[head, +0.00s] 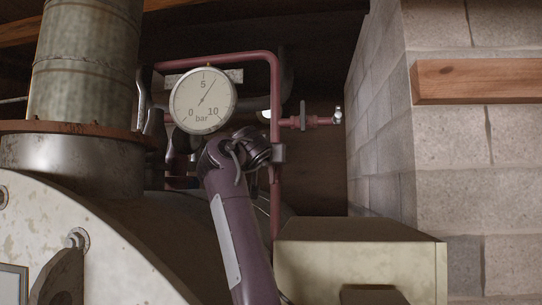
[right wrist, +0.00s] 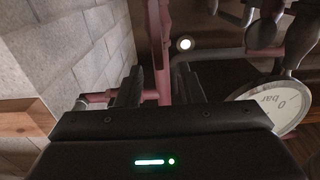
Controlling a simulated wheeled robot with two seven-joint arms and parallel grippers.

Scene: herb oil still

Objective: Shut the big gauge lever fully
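The big round gauge (head: 203,100), marked 0, 5, 10 and bar, is in the middle of the head view; part of it shows at the right of the right wrist view (right wrist: 272,108). Its red pipe (head: 275,85) runs over the top and down on the right. A side branch carries a dark upright piece (head: 302,115), perhaps the lever; I cannot tell for sure. My right gripper (head: 262,150) is just below that branch. In the right wrist view its two fingers (right wrist: 162,88) stand apart, with the red pipe (right wrist: 155,45) showing between them. My left gripper is not in view.
A small metal tap (head: 338,115) ends the branch near the block wall (head: 380,120). A wooden beam (head: 475,80) juts from the wall. A pale box (head: 345,255) stands in front. Dark bottle-shaped parts (head: 155,125) stand left of the gauge, beside the metal column (head: 85,65).

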